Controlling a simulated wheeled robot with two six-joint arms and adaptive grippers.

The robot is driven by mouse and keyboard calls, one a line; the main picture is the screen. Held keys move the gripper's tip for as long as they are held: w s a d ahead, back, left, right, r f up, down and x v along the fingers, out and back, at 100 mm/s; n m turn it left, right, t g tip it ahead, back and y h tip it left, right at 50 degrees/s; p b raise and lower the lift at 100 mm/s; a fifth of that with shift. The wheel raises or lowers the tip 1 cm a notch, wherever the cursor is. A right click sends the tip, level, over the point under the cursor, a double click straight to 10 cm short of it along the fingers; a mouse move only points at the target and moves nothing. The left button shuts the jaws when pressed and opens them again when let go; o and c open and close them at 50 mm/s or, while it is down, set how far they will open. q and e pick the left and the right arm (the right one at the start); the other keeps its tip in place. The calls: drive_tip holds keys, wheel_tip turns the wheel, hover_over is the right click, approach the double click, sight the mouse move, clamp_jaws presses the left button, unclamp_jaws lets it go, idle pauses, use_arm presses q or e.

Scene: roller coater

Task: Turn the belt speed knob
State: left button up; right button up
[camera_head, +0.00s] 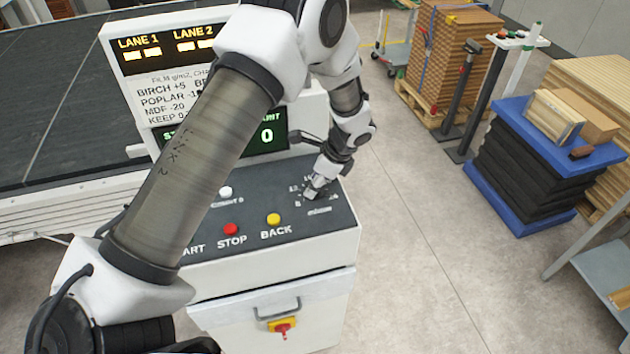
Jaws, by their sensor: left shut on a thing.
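The belt speed knob is at the right of the dark control panel (290,205), inside a ring of small white scale marks (330,197). My left gripper (316,188) points down over that dial and is shut on the knob. The fingers hide most of the knob, so its pointer and setting cannot be read. My left arm crosses the panel from the lower left and covers part of the screens. My right gripper does not show.
On the panel are a red STOP button (231,229), a yellow BACK button (273,219) and a white button (225,192). A red switch on a yellow plate (283,327) sits on the cabinet front. Open floor (420,250) lies to the right.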

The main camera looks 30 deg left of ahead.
use_arm(q)
drive_tip(key=shift+s+f+n, duration=0.2)
drive_tip(key=shift+n, duration=0.2)
drive_tip(key=o, duration=0.9)
drive_tip(key=shift+c, duration=0.2)
drive_tip(key=shift+o, duration=1.4)
drive_tip(key=shift+w, duration=0.1)
drive_tip(key=shift+r, duration=0.1)
drive_tip(key=v, duration=1.2)
drive_tip(key=shift+w, duration=0.25)
